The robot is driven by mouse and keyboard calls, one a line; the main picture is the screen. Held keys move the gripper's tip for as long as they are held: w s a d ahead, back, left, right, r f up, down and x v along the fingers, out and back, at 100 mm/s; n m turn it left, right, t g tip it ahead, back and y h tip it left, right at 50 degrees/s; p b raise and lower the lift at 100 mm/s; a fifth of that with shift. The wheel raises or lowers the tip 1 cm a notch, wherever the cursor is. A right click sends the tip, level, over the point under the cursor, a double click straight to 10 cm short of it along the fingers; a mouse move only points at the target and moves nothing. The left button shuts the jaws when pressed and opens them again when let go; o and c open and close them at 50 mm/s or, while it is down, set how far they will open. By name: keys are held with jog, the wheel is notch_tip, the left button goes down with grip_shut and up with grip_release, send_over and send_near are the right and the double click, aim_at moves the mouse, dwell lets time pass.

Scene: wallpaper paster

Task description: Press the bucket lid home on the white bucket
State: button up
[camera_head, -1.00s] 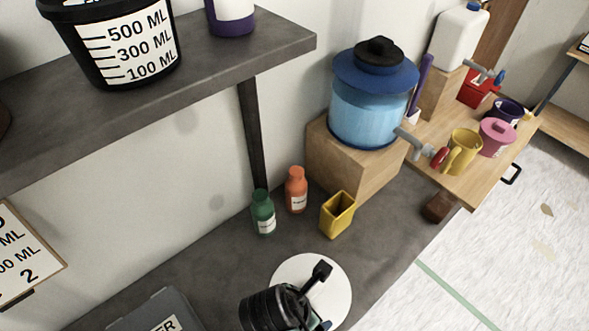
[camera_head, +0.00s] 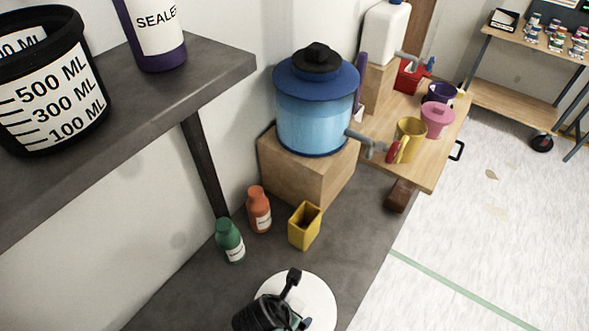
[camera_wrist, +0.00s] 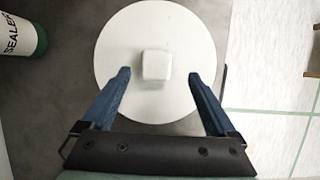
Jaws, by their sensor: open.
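A round white lid (camera_wrist: 130,95) with a small square knob (camera_wrist: 156,65) fills the middle of the wrist view. My gripper (camera_wrist: 158,76) is open, with its blue fingers apart on either side of the knob. Neither finger appears to touch the knob. In the head view the white lid (camera_head: 318,300) shows at the bottom, partly covered by my dark wrist and gripper. The bucket's body is not visible under the lid, so I cannot tell how the lid sits.
A green bottle (camera_head: 230,243), an orange bottle (camera_head: 259,212) and a yellow box (camera_head: 304,228) stand on the grey bench (camera_head: 190,300) behind. A blue dispenser (camera_head: 314,120) stands on a wooden block (camera_head: 300,178). A shelf (camera_head: 215,75) overhangs at left. Open floor lies right.

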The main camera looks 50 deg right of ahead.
aim_at(294, 308)
jog(key=shift+w+x, duration=0.15)
jog(key=shift+x, duration=0.9)
jog(key=shift+w+x, duration=0.2)
jog(key=shift+x, duration=0.9)
jog(key=shift+a, duration=0.1)
jog(key=shift+c, duration=0.3)
grip_shut()
